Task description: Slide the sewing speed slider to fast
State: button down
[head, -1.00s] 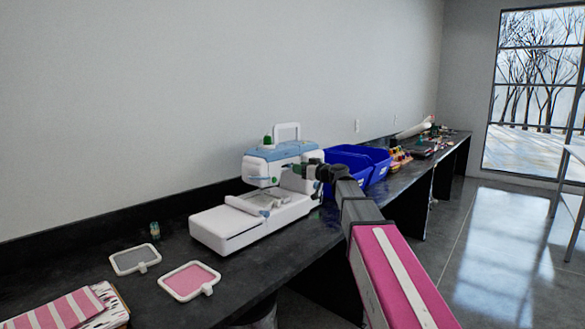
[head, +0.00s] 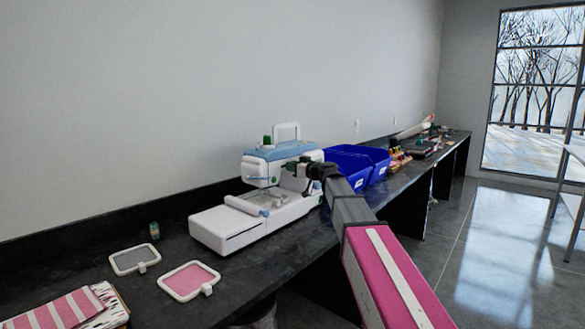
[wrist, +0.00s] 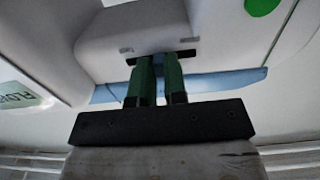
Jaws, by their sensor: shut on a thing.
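The white sewing machine (head: 278,178) with a pale blue top stands on the dark counter. My gripper (head: 291,168) is at the right part of the machine, in front of its upright body. In the wrist view my gripper (wrist: 160,64) has its two green fingers nearly together, their tips at a narrow dark slot (wrist: 187,53) in the white casing. It is shut on the speed slider, which is mostly hidden by the fingers. A printed label (wrist: 22,96) shows at the left of the wrist view, only partly readable.
Blue bins (head: 352,165) stand just right of the machine, close to my arm. A grey hoop (head: 134,259), a pink hoop (head: 189,280) and a thread spool (head: 155,231) lie to the left. The wall is behind the counter.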

jog(key=shift+w+d, duration=1.05)
jog(key=shift+w, duration=0.3)
jog(key=c, duration=1.2)
grip_release()
jog(key=shift+w+d, duration=0.1)
jog(key=shift+o, duration=0.2)
jog(key=v, duration=1)
jog(key=shift+s+d, duration=0.25)
jog(key=shift+s, duration=0.1)
jog(key=shift+d, duration=0.1)
